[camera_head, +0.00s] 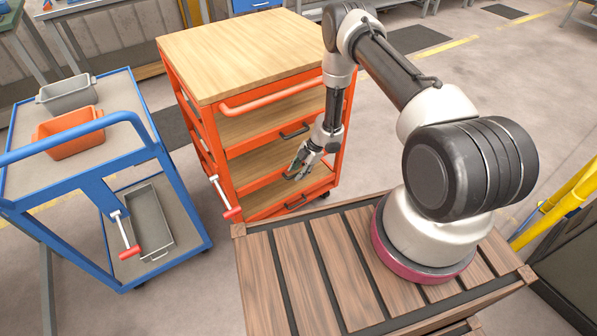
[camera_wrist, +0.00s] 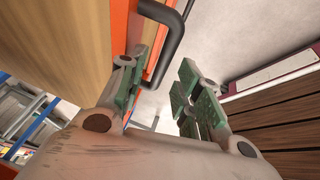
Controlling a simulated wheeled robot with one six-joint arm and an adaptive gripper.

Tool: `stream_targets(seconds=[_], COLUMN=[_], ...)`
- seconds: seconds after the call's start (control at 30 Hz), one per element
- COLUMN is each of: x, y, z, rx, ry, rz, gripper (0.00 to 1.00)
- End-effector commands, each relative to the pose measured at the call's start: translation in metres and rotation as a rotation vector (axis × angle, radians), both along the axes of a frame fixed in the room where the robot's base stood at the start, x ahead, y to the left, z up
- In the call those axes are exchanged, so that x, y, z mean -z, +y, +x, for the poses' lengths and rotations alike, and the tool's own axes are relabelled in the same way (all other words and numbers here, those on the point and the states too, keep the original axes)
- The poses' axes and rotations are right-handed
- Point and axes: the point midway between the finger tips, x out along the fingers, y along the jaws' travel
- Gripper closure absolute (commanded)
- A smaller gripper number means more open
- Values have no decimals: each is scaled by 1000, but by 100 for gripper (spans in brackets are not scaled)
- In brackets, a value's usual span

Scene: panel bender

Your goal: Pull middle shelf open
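An orange shelf cabinet (camera_head: 335,175) with a wooden top stands at the centre of the head view. My gripper (camera_head: 294,172) points down in front of the cabinet, between these two handle heights. A black bar handle (camera_wrist: 174,45) on an orange edge lies just past the left finger.
A blue trolley (camera_head: 163,150) stands at the left with a grey bin (camera_head: 67,94) and an orange bin (camera_head: 68,133). Red-gripped levers (camera_head: 232,213) stick out near the cabinet's side. My slatted wooden base lies close in front. Open floor is right of the cabinet.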

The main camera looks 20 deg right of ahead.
Motion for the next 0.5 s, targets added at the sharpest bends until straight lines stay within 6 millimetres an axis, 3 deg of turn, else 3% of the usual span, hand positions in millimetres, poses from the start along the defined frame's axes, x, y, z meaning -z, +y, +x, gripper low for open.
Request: stream_targets(seconds=[0.3, 0.5], x=[4, 4], y=[1, 1], z=[0, 0], rx=[0, 0], ry=[0, 0], rz=[0, 0], gripper=[66, 100])
